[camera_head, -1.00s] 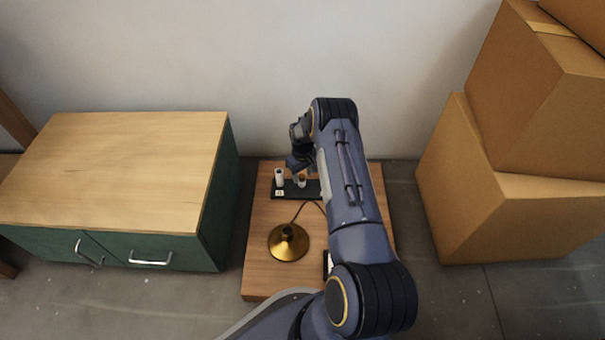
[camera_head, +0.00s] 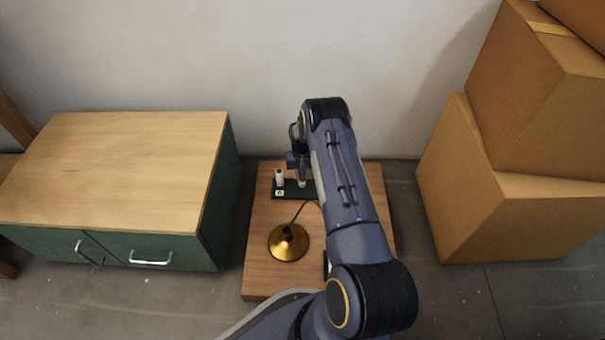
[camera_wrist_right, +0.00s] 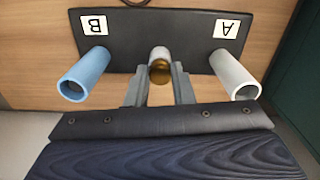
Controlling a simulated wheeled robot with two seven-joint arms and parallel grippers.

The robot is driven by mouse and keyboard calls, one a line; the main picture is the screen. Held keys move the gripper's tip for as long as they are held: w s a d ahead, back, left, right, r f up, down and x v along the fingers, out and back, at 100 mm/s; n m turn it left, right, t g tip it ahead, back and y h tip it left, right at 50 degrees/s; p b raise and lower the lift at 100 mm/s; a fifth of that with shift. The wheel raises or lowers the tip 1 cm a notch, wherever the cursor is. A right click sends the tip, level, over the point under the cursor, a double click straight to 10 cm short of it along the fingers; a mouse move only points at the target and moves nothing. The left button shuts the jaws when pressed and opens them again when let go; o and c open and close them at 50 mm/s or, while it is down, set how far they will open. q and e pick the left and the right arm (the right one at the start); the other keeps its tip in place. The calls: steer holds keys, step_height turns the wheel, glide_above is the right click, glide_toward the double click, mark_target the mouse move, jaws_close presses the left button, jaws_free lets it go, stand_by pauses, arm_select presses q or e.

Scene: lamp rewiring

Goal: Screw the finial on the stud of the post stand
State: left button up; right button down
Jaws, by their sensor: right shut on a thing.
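The post stand is a dark base (camera_wrist_right: 193,38) on the wooden board. It bears a white tube (camera_wrist_right: 236,77) by label A, a blue tube (camera_wrist_right: 84,75) by label B and a short pale middle post (camera_wrist_right: 159,53). The brass finial (camera_wrist_right: 160,71) is between the fingers of my right gripper (camera_wrist_right: 161,80), in line with the middle post. Whether its thread engages the stud is hidden. In the head view, my right gripper (camera_head: 300,177) is over the middle of the stand (camera_head: 289,194), beside the white tube (camera_head: 280,177). My left gripper is out of view.
A brass lamp base (camera_head: 288,243) with a dark cord stands on the wooden board (camera_head: 262,278). A green cabinet (camera_head: 115,165) stands to the left and cardboard boxes (camera_head: 470,190) to the right. My right arm hides the board's right part.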

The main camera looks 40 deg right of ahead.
steer(key=shift+m, duration=0.9)
steer(key=shift+m, duration=1.1)
steer(key=m, duration=0.3)
steer(key=shift+m, duration=0.4)
steer(key=shift+w+m, duration=0.1)
steer(key=shift+m, duration=0.9)
steer(key=shift+m, duration=0.9)
steer(key=m, duration=0.3)
steer(key=shift+f+m, duration=0.1)
steer(key=shift+m, duration=0.2)
steer(key=c, duration=1.2)
jaws_free()
